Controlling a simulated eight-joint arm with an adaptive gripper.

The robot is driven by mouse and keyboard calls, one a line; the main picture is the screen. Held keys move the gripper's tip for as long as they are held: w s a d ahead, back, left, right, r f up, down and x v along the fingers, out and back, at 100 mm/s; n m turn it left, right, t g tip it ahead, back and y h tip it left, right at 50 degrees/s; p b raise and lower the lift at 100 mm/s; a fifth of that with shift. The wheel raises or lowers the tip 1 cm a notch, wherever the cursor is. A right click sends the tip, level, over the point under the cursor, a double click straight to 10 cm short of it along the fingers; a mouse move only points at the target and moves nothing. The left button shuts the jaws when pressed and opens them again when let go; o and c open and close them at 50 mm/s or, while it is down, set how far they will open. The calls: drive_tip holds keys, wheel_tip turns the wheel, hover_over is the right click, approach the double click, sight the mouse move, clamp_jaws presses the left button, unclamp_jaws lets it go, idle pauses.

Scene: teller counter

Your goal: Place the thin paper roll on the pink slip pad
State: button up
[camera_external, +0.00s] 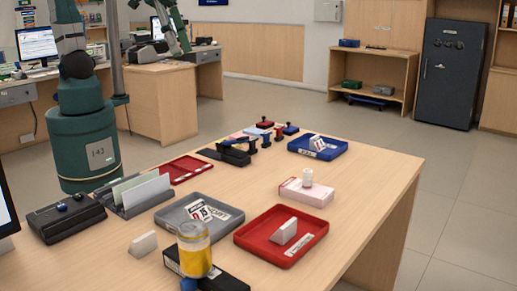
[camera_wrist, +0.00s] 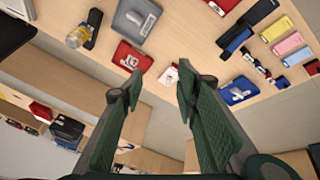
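A small white paper roll (camera_external: 307,177) stands upright on top of the pale pink slip pad (camera_external: 292,190), towards the pad's far side. The pad lies on the counter between the red tray and the blue tray. In the wrist view the pink pad (camera_wrist: 168,83) and the white roll (camera_wrist: 173,72) show small, beyond the gap between my fingers. My gripper (camera_wrist: 160,72) is open and empty, its two green fingers spread well apart. In the external view my gripper (camera_external: 178,42) is raised at the upper left, far from the pad and roll.
Near the pad are a red tray (camera_external: 248,238), a blue tray (camera_external: 338,150) and a grey tray (camera_external: 173,219) holding cards or blocks. A yellow-filled jar (camera_external: 195,258) stands at the front. Stamps (camera_external: 266,140) stand at the back. The counter right of the pad is clear.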

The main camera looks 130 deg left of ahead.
drive_tip(key=s+d+f+m+t, duration=0.1)
drive_tip(key=s+d+f+m, duration=0.1)
drive_tip(key=s, duration=0.7)
drive_tip(key=s+d+f+m+t, duration=0.1)
drive_tip(key=s+d+f+m, duration=0.1)
drive_tip(key=s, duration=0.6)
drive_tip(key=shift+s+d+f+m, duration=0.3)
drive_tip(key=shift+s+f+m, duration=0.15)
drive_tip(key=shift+m, duration=0.85)
